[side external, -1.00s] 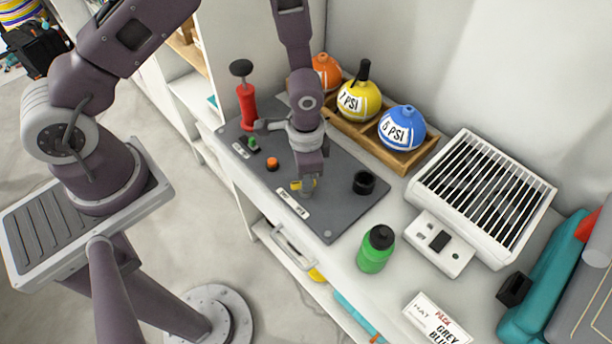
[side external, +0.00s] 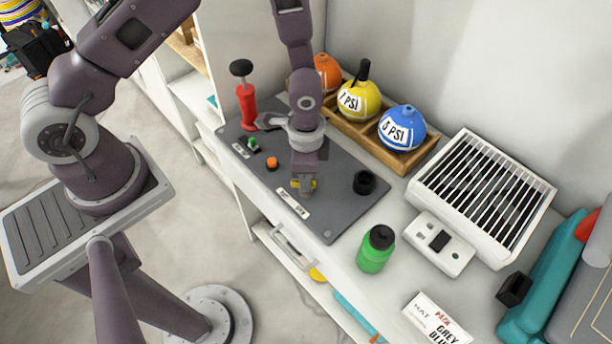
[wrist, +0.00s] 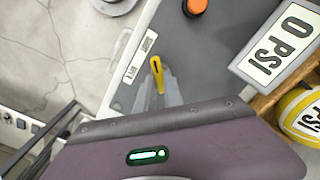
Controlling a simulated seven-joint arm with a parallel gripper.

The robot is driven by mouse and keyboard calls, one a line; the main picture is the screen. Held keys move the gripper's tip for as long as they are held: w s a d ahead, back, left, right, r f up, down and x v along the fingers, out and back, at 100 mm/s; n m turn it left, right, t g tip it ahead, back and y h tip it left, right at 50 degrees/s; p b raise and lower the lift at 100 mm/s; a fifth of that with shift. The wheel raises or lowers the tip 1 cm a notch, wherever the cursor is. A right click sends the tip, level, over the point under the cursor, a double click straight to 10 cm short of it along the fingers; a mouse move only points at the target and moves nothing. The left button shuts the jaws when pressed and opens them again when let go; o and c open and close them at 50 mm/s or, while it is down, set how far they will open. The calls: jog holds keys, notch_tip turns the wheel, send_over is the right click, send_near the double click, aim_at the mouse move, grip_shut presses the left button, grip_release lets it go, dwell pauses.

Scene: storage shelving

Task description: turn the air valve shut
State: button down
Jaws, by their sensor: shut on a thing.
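The air valve's yellow handle (side external: 307,184) stands on the dark grey panel (side external: 340,215), close to a white label plate (side external: 292,204) near the panel's front edge. My gripper (side external: 302,188) points down at the panel and is shut on the yellow handle. The wrist view shows the handle (wrist: 156,70) between the grey fingertips (wrist: 164,92), beside the label strip (wrist: 140,57). The fingers and wrist hide part of the handle and its base. The label's words are too small to read surely.
The panel also bears a red hand pump (side external: 247,108), an orange button (side external: 272,163) and a black cup-like part (side external: 364,182). A wooden rack (side external: 402,160) holds orange, yellow and blue balls behind. A green bottle (side external: 372,252) stands right. The wrist view shows a "0 PSI" sign (wrist: 275,40).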

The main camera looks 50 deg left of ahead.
jog(key=c, duration=1.5)
grip_release()
jog(key=shift+o, duration=0.2)
notch_tip(320, 180, up, 7)
jog(key=shift+r, duration=0.1)
jog(key=shift+a+r, duration=0.1)
jog(key=shift+r, duration=0.1)
jog(key=s+a+r+n+t+y, duration=0.1)
jog(key=s+a+r+n+t, duration=0.15)
jog(key=r, duration=0.75)
jog(key=s+a+r+n+t, duration=0.15)
jog(key=a+r, duration=0.25)
jog(key=r, duration=0.5)
jog(key=s+r+n+t+h, duration=0.1)
jog(key=s+r+n, duration=0.4)
jog(key=s+r, duration=0.3)
jog(key=s, duration=0.4)
jog(key=shift+s+a+t, duration=0.3)
jog(key=shift+s, duration=0.05)
